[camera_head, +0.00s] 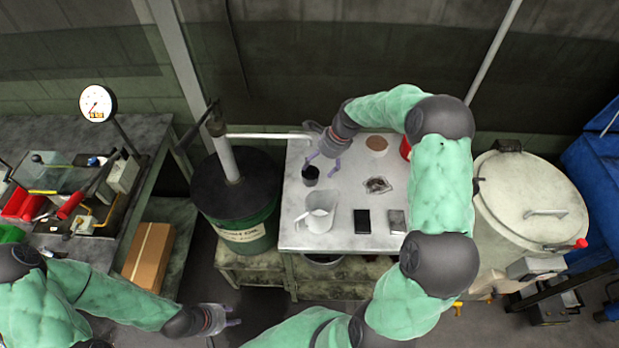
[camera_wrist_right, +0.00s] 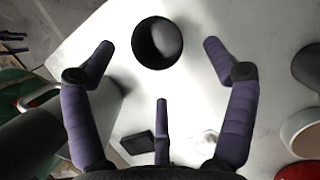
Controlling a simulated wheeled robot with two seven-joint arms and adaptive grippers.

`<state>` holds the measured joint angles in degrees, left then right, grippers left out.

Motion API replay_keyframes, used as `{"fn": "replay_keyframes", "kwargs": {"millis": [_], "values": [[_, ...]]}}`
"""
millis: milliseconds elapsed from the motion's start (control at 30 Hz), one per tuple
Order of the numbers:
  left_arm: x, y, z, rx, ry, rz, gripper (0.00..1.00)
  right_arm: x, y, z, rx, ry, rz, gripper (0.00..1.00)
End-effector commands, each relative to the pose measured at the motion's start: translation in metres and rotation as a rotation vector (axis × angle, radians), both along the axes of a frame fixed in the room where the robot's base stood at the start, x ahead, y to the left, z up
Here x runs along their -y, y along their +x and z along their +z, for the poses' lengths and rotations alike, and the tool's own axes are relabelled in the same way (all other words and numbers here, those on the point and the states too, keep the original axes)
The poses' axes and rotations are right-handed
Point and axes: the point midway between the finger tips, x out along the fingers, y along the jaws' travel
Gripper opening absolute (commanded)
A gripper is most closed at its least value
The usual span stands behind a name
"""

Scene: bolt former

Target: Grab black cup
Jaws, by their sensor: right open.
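The black cup (camera_head: 310,174) stands upright near the left edge of the light table (camera_head: 345,185). In the right wrist view the black cup (camera_wrist_right: 157,43) is seen from above, just beyond and between my right gripper's spread fingers. My right gripper (camera_head: 323,162) is open and empty, close beside the cup in the head view. Its purple fingers (camera_wrist_right: 160,70) do not appear to touch the cup. My left gripper (camera_head: 232,315) is low at the bottom of the head view, away from the table; its finger opening is too small to tell.

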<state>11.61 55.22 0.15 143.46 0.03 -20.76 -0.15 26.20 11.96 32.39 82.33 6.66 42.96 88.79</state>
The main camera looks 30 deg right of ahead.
Motion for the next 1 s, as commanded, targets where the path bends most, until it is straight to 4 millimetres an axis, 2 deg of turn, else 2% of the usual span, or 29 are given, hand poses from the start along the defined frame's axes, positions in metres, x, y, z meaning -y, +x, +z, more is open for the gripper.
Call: {"fn": "replay_keyframes", "kwargs": {"millis": [33,267,533,800,833,867,1000], "values": [[0.0,0.0,-0.003,0.0,0.0,0.0,0.4,-0.002,0.001,-0.007,0.0,0.0,0.0,0.85],[0.0,0.0,-0.008,0.001,0.0,0.0,0.4,-0.008,0.004,-0.019,0.001,-0.001,0.001,0.85],[0.0,0.0,-0.022,0.001,0.0,0.0,0.4,-0.022,0.011,-0.053,0.001,0.0,0.0,0.85],[0.0,0.0,-0.022,0.001,0.0,0.0,0.4,-0.024,0.013,-0.056,0.002,-0.001,-0.001,0.85],[0.0,0.0,-0.022,0.001,0.0,0.0,0.4,-0.024,0.013,-0.056,0.002,-0.001,-0.001,0.82],[0.0,0.0,-0.022,0.001,0.0,0.0,0.4,-0.024,0.013,-0.056,0.002,-0.001,-0.001,0.74],[0.0,0.0,-0.022,0.001,0.0,0.0,0.4,-0.024,0.012,-0.056,0.002,-0.001,-0.001,0.34]]}}
